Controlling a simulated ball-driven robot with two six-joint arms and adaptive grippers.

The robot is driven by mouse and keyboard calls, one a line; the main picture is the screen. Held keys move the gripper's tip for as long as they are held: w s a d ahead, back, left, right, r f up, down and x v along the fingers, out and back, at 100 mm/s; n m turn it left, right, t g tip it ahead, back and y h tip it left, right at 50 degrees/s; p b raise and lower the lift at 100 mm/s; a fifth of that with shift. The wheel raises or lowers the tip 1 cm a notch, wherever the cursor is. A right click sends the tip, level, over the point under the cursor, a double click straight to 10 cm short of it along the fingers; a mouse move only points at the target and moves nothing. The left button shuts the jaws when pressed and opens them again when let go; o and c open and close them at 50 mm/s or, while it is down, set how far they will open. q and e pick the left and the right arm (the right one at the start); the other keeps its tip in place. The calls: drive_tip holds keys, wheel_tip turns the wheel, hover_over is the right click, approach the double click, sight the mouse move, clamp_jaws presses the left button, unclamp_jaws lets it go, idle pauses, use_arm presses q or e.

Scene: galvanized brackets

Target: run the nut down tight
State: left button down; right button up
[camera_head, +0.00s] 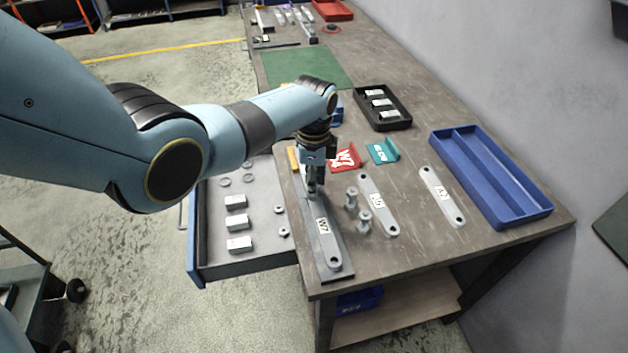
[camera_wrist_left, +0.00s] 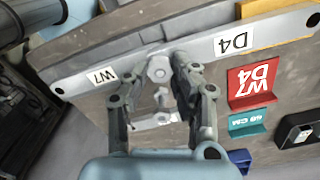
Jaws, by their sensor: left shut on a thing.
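In the left wrist view, a grey bar labelled W7 (camera_wrist_left: 84,80) and one labelled D4 (camera_wrist_left: 262,37) run in one line and meet at a hex nut (camera_wrist_left: 159,69). My left gripper (camera_wrist_left: 157,64) is shut on the nut, with a finger on either side. In the head view, my left gripper (camera_head: 313,188) points down at the far end of the visible W7 bar (camera_head: 326,240), which lies on a dark strip along the bench's left edge. The gripper and arm hide the joint there. The threads under the nut are hidden.
Two upright metal spool-like pieces (camera_head: 364,222) and two loose labelled bars (camera_head: 442,196) stand or lie to the right. Red (camera_head: 346,158) and teal (camera_head: 383,152) signs stand behind. A blue tray (camera_head: 490,178), a black tray (camera_head: 407,122) and an open drawer (camera_head: 262,258) flank the area.

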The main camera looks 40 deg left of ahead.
use_arm(q)
drive_tip(key=m, duration=0.6)
drive_tip(key=shift+w+a, duration=0.1)
drive_tip(key=shift+a, duration=0.1)
drive_tip(key=m, duration=0.9)
drive_tip(key=shift+r, duration=0.1)
drive_tip(key=m, duration=0.5)
drive_tip(key=shift+a, duration=0.1)
drive_tip(key=c, duration=1.3)
unclamp_jaws()
drive_tip(key=shift+o, duration=0.2)
